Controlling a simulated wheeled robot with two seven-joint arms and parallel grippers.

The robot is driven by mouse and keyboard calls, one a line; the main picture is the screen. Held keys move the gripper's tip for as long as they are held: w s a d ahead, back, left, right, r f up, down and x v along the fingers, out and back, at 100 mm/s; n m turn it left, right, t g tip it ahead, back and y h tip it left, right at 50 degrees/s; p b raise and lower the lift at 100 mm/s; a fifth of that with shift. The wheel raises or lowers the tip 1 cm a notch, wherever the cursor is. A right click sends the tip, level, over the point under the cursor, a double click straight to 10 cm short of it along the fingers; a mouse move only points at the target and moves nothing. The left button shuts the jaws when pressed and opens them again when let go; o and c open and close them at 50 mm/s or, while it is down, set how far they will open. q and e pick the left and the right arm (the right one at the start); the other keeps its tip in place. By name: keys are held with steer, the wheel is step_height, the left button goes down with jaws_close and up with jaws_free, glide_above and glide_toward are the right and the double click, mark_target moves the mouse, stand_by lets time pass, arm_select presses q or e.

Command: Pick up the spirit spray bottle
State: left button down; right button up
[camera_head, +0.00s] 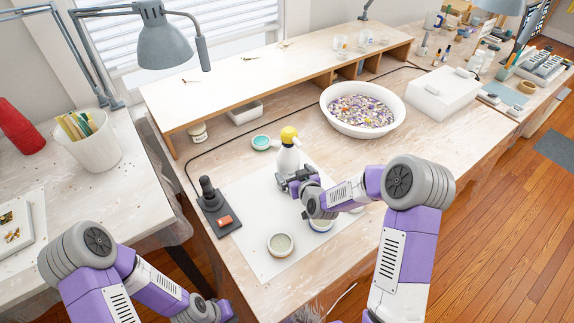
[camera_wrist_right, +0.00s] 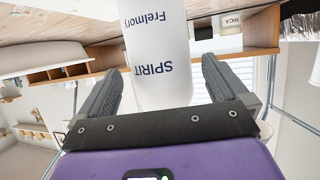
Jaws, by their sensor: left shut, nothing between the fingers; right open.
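The spirit spray bottle (camera_head: 288,160) is white with a yellow spray head and stands upright on a pale mat (camera_head: 256,205). In the right wrist view, its white body (camera_wrist_right: 157,45) shows the word SPIRIT upside down, between and beyond the fingertips. My right gripper (camera_head: 288,182) is open at the bottle's near side, with one finger to each side of it in the wrist view (camera_wrist_right: 160,75). The gripper hides the bottle's lower part in the head view. My left gripper (camera_head: 230,316) is shut and empty at the bottom edge, mostly cut off.
A dark stand (camera_head: 215,206) with an orange piece is left of the mat. A round container (camera_head: 280,244) sits in front, and a teal-rimmed dish (camera_head: 261,142) behind left. A white basin (camera_head: 332,122) of colourful bits is behind right. A raised shelf (camera_head: 240,77) runs along the back.

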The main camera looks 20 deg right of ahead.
steer(key=x, duration=0.5)
steer(key=shift+w+r+b, duration=0.1)
steer(key=shift+b, duration=0.3)
steer(key=shift+r, duration=0.15)
steer(key=c, duration=1.2)
